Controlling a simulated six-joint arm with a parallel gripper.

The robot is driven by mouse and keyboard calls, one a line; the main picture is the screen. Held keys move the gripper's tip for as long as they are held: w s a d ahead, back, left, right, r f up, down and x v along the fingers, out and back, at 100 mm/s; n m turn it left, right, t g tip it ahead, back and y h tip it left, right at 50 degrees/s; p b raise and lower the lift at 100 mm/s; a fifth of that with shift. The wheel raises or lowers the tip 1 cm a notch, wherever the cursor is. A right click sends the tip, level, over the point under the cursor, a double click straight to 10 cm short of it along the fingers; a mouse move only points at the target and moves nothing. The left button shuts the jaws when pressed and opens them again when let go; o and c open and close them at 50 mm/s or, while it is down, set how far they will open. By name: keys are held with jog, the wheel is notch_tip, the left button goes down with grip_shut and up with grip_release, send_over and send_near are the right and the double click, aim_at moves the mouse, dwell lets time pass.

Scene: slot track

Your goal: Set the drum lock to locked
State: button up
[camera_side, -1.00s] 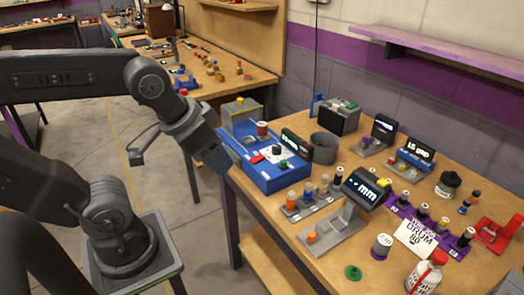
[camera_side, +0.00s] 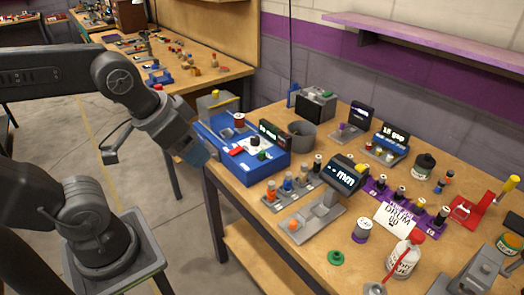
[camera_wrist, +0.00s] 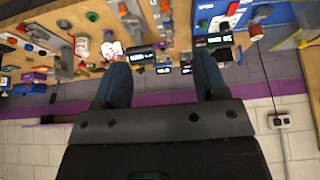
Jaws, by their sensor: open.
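A blue box (camera_side: 258,173) stands at the left edge of the bench in the side view. On its top are a red cylinder (camera_side: 239,119), a white dial plate with a black knob (camera_side: 255,142), a red piece (camera_side: 236,152) and a green piece (camera_side: 257,155). Which of these is the drum lock, and its setting, I cannot tell. The box also shows in the wrist view (camera_wrist: 203,17). My gripper (camera_side: 200,158) is beside the box, at its left, touching nothing that I can see. In the wrist view its two fingers (camera_wrist: 160,62) are apart with nothing between them.
A grey display unit (camera_side: 347,174) and a row of small bottles (camera_side: 288,185) stand right of the box. A dark grey cup (camera_side: 301,134) is behind it. A card reading "DRUM 80" (camera_side: 396,217) lies by a purple rack (camera_side: 410,207). A white bottle (camera_side: 403,257) stands near the front.

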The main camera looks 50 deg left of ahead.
jog(key=shift+c, duration=0.7)
jog(key=shift+n+g, duration=0.5)
jog(key=shift+g, duration=0.3)
jog(key=w, duration=0.2)
jog(key=w+a+r, duration=0.1)
jog(key=w, duration=0.2)
jog(key=w+a+r, duration=0.1)
jog(key=w, duration=0.1)
jog(key=shift+w, duration=0.15)
jog(key=shift+c, duration=1.2)
jog(key=n+g, duration=0.2)
jog(key=g, duration=0.2)
send_over(262, 152)
notch_tip(262, 152, down, 8)
notch_tip(262, 152, down, 13)
jog(key=shift+a+f, duration=0.1)
grip_shut()
